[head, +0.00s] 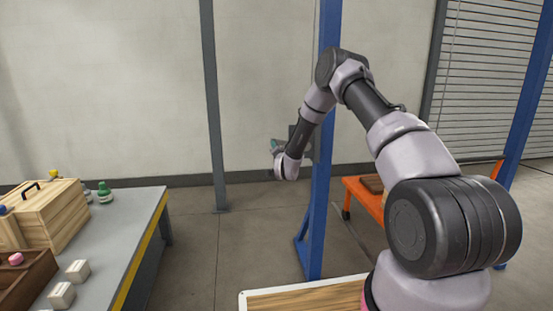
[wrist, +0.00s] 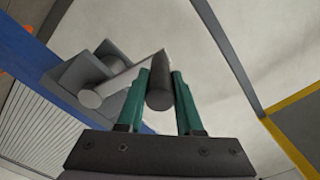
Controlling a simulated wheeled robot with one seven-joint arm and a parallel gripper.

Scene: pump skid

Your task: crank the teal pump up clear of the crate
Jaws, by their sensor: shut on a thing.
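In the wrist view, the two teal fingers of my gripper (wrist: 161,76) are closed on the dark round handle (wrist: 160,92) of a crank. A light grey crank arm (wrist: 124,77) runs from the handle to a round hub (wrist: 91,98) at a grey winch bracket (wrist: 78,74) on a blue post (wrist: 32,50). In the head view, my gripper (head: 277,146) is small and partly hidden by my wrist, beside the blue post (head: 322,210). I cannot make out the teal pump in either view, nor tell which crate is meant.
An orange cart (head: 366,198) stands behind my arm. A wooden top (head: 300,300) lies at the bottom. Open floor lies between table and post.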

